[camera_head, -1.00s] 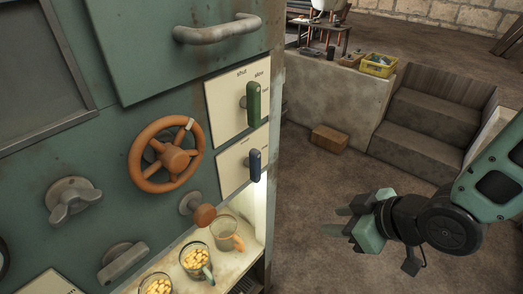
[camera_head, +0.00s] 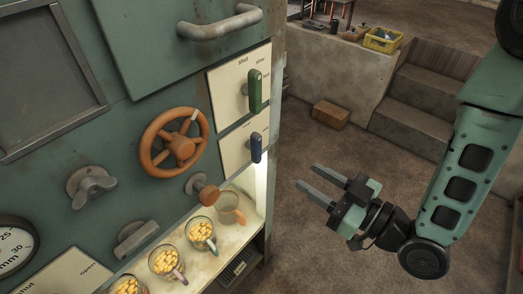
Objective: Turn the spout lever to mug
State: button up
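A green lever (camera_head: 255,91) stands upright on a pale plate (camera_head: 228,95) marked "shut" and "slow", on the machine front. A blue lever (camera_head: 256,148) stands upright on a second plate (camera_head: 233,155) below it, whose lettering I cannot read. I cannot tell from a label which one is the spout lever. An empty tan mug (camera_head: 229,209) stands in the lit bay below the levers. Mugs holding yellow pieces (camera_head: 202,235) stand in a row to its left. My gripper (camera_head: 306,176) is open and empty, right of the blue lever and apart from it, fingers pointing left.
A bar handle (camera_head: 220,22) juts out above. A wooden box (camera_head: 330,114) lies on the floor behind. The space between gripper and machine is clear.

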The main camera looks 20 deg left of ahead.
aim_at(259, 147)
jog(key=b+x, duration=0.7)
jog(key=x, duration=0.7)
grip_shut()
